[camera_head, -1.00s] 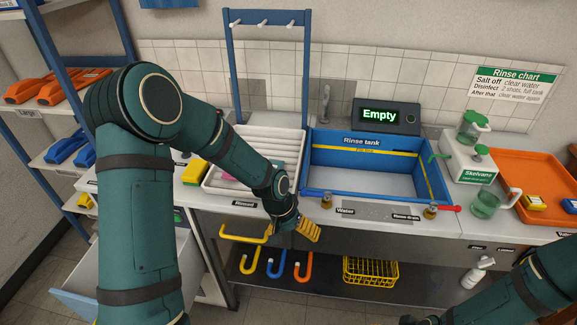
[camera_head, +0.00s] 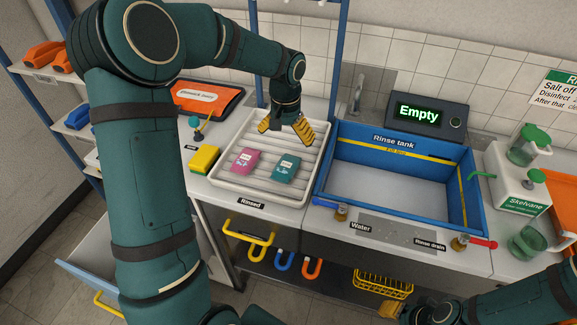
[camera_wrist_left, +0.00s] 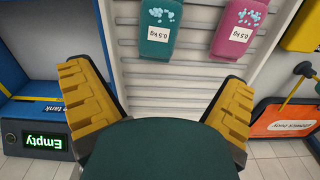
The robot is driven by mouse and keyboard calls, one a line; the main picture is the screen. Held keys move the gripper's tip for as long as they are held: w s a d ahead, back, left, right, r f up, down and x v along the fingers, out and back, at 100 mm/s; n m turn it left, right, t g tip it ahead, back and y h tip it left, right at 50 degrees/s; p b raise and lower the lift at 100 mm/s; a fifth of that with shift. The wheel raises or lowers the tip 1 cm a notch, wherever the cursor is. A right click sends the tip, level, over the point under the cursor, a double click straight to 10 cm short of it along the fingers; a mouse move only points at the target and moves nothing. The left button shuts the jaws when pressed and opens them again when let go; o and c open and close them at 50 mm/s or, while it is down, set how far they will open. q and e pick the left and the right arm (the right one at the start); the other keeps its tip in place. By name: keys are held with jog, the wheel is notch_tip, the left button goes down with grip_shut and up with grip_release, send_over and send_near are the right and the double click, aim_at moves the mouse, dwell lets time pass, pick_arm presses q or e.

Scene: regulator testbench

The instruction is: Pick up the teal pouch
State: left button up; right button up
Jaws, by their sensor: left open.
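The teal pouch (camera_head: 286,168) lies flat on the white ribbed rack marked "Rinsed", beside a pink pouch (camera_head: 244,161) to its left. In the left wrist view the teal pouch (camera_wrist_left: 158,32) shows at the top between the fingers, with the pink pouch (camera_wrist_left: 237,28) to its right. My left gripper (camera_head: 284,131) is open and empty above the back part of the rack (camera_head: 263,189), behind the teal pouch and apart from it. Its yellow fingers are spread wide in the left wrist view (camera_wrist_left: 158,105). My right gripper (camera_head: 392,311) is low at the bottom edge; its jaws are unclear.
The blue rinse tank (camera_head: 328,185) stands right of the rack. A yellow block (camera_head: 203,159) sits left of the rack, and an orange-topped pouch or tray (camera_head: 207,97) lies behind it. A blue post rises behind the rack.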

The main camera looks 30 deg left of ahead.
aim_at(286, 164)
pick_arm(q)
notch_tip(286, 164, down, 5)
jog(key=shift+f+b, duration=0.2)
jog(key=shift+b, duration=0.2)
jog(key=f, duration=0.1)
jog(key=f+b, duration=0.1)
jog(key=f, duration=0.3)
jog(key=shift+s+d+f, duration=0.15)
jog(key=shift+s, duration=0.1)
jog(key=c, duration=1.4)
